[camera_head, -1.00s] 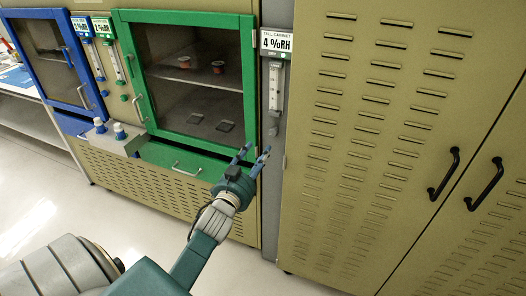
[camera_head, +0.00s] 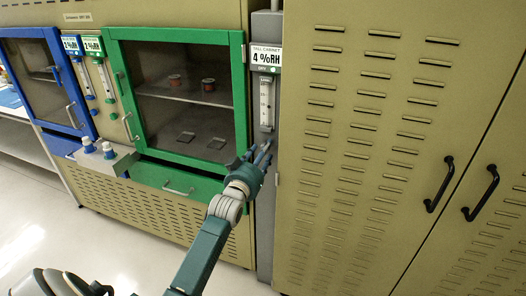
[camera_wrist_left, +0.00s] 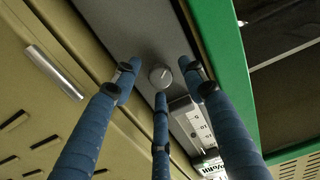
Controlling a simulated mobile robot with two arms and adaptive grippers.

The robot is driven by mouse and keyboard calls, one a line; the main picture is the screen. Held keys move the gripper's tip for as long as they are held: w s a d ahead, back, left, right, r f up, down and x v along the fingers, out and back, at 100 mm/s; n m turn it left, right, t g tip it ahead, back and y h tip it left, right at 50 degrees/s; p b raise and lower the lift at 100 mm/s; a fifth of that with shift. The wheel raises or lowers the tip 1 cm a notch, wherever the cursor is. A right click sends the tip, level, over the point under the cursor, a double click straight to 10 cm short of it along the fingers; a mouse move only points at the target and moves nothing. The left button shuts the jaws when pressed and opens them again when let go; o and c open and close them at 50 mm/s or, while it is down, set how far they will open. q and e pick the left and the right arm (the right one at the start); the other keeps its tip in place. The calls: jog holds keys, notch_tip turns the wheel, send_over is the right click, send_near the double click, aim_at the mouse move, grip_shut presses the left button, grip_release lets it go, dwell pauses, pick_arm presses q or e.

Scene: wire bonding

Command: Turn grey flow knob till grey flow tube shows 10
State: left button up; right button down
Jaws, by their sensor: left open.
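The grey flow tube (camera_head: 265,103) is a clear upright scale on the grey column, below a label reading 4 %RH. It also shows in the left wrist view (camera_wrist_left: 199,128), but its reading is too small to tell. The grey flow knob (camera_wrist_left: 160,76) is a round knob with a pale line on its face. In the head view the knob is hidden or too small to pick out by my fingers. My left gripper (camera_head: 262,154) is open, its blue fingers spread around the knob in the wrist view, with no clear contact. My right gripper is out of view.
The green-framed cabinet (camera_head: 246,90) stands just left of the column. The tall tan cabinet (camera_head: 390,130) with black handles is to the right. Two other flow tubes, with green and blue knobs, and a blue-framed cabinet (camera_head: 8,33) are further left.

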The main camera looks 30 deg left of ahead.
pick_arm(q)
jog(key=shift+w, duration=0.2)
jog(key=shift+c, duration=0.3)
grip_shut()
jog(key=shift+n+p, duration=0.3)
jog(key=shift+p, duration=0.15)
jog(key=shift+o, duration=0.3)
grip_release()
jog(key=v, duration=1.2)
jog(key=shift+a+f, duration=0.1)
jog(key=shift+f, duration=0.05)
